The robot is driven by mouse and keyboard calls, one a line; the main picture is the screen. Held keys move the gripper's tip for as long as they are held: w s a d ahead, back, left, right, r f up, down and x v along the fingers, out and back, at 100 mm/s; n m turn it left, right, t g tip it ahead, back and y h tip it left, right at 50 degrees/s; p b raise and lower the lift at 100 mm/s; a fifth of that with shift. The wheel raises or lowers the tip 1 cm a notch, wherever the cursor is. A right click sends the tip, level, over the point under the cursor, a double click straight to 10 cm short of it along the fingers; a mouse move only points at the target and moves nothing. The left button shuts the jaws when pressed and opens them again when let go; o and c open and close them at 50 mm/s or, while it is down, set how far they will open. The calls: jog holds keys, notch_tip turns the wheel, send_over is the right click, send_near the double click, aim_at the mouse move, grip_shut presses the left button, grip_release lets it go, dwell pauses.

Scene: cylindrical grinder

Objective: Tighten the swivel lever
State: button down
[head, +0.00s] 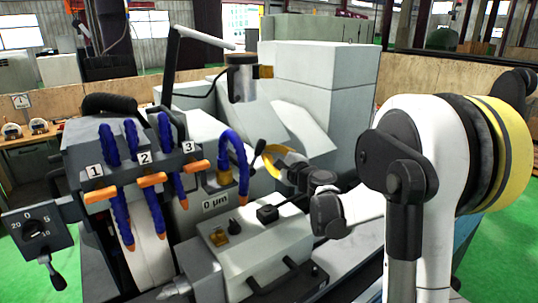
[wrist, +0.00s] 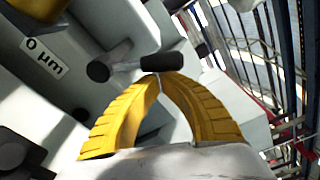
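A lever with a black grip (head: 259,148) and a thin rod stands beside the blue hose, just left of my gripper (head: 272,152) in the head view; I take it for the swivel lever. In the wrist view its black grip (wrist: 162,62) lies crosswise just past the tips of my gripper (wrist: 160,77). The two yellow fingers curve in and their tips meet, with almost no gap. The tips are at or very near the grip; I cannot tell whether they touch it. The grip does not show between the fingers.
Blue hoses with orange valves numbered 1 to 3 (head: 143,158) stand left of the lever. A "0 µm" label (head: 215,201) is below it. A control box (head: 255,245) with a black knob is in front. A dial (head: 37,228) with a handle is far left.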

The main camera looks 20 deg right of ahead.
jog(key=shift+a+r+n, duration=0.15)
jog(key=shift+n, duration=0.15)
jog(key=shift+s+a+r+n, duration=0.1)
jog(key=shift+a+r+n, duration=0.25)
jog(key=shift+n, duration=0.3)
jog(key=shift+s+a+r+n, duration=0.1)
jog(key=shift+a+r+n, duration=0.1)
jog(key=shift+a+n, duration=0.35)
jog(key=shift+s+a+r+n+t+b, duration=0.2)
jog(key=shift+a+n+b, duration=0.15)
jog(key=shift+a+n, duration=0.65)
jog(key=shift+s+a+r+n+t+b, duration=0.1)
jog(key=shift+s+a+r+n+b, duration=0.15)
jog(key=shift+a+n, duration=0.75)
jog(key=shift+s+a+r+n+t+b, duration=0.15)
jog(key=shift+a+n+b, duration=0.3)
jog(key=shift+n, duration=1.05)
jog(key=shift+w+a, duration=0.1)
